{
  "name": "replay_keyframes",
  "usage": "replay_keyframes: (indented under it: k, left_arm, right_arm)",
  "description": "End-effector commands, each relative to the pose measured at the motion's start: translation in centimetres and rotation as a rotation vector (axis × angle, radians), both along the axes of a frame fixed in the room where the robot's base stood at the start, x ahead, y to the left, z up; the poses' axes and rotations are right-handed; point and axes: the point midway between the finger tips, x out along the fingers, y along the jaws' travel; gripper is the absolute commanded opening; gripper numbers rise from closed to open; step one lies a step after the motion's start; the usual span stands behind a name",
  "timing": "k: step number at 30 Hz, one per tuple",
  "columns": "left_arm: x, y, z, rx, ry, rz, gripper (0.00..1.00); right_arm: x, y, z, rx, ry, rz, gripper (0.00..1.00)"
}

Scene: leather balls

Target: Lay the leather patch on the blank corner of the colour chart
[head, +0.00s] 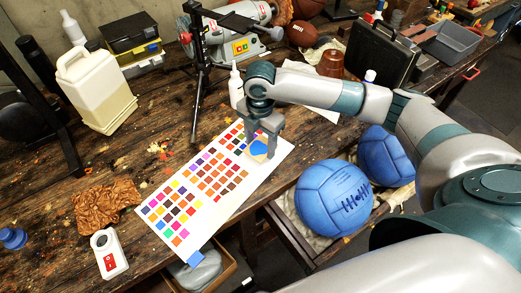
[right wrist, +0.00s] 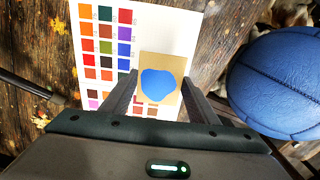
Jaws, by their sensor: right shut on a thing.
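The colour chart (head: 197,217) is a white sheet with rows of coloured squares, lying slanted on the wooden bench. Its bare white part shows in the right wrist view (right wrist: 170,30). The leather patch (head: 258,149) shows a rounded blue area on a tan square. In the right wrist view the patch (right wrist: 158,84) lies between my right fingertips. My right gripper (head: 262,143) points down over the chart's far right end, shut on the patch. I cannot tell whether the patch touches the chart. My left gripper is not in view.
Blue balls (head: 333,198) sit below the bench's front edge on the right. A black stand (head: 198,75) and a white bottle (head: 235,85) rise behind the chart. Crumpled brown leather (head: 105,203) and a white-red device (head: 109,253) lie to its left.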

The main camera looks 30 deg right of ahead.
Motion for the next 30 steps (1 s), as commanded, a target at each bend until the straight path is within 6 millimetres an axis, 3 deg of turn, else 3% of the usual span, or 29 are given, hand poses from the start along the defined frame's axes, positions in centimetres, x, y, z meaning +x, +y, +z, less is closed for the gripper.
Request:
replay_keyframes:
  k: [9, 22, 23, 25, 30]
  left_arm:
    - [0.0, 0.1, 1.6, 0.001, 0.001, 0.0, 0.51]
    - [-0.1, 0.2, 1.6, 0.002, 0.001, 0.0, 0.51]
    - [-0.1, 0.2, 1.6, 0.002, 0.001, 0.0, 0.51]
    - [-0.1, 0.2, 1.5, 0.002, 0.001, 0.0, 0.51]
    - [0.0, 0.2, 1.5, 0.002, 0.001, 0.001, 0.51]
  right_arm:
    - [-0.1, 0.0, -3.3, -0.001, 0.002, -0.001, 0.31]
    - [-0.1, 0.0, -3.9, 0.0, 0.001, 0.001, 0.31]
    - [-0.1, 0.0, -3.9, 0.0, 0.0, 0.001, 0.56]
    - [-0.1, 0.0, -3.9, 0.0, 0.0, 0.001, 0.73]
    - [-0.1, 0.0, -3.9, 0.0, 0.0, 0.001, 0.73]
